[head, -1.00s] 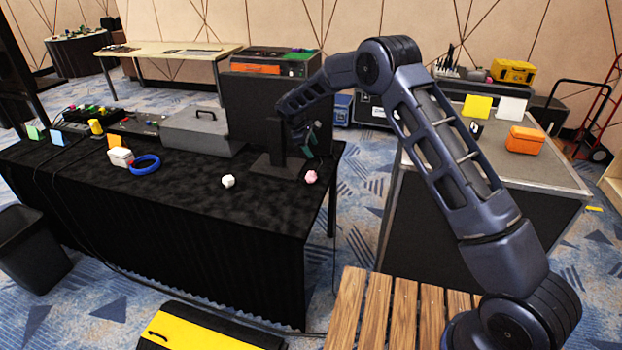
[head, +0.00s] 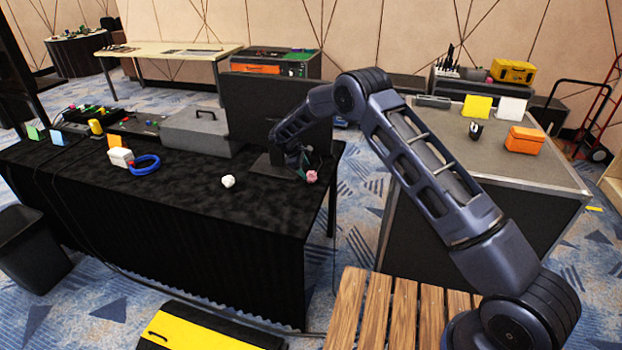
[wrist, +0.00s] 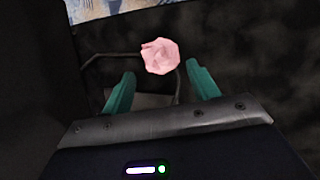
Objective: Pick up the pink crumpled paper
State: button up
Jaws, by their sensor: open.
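The pink crumpled paper (head: 312,176) lies on the right end of the black-draped table (head: 190,195), in front of the monitor. In the head view my gripper (head: 304,166) is low beside the paper, partly hidden by my wrist. I cannot tell whether a finger touches the paper.
A dark monitor (head: 290,98) stands right behind my gripper. A white crumpled paper (head: 228,182) lies to the left, with a blue ring (head: 146,164) farther left. A cable (wrist: 108,56) runs behind the pink paper.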

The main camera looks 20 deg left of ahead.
aim_at(309, 174)
jog(key=shift+x, duration=2.35)
jog(key=shift+s, duration=0.1)
jog(key=c, duration=0.7)
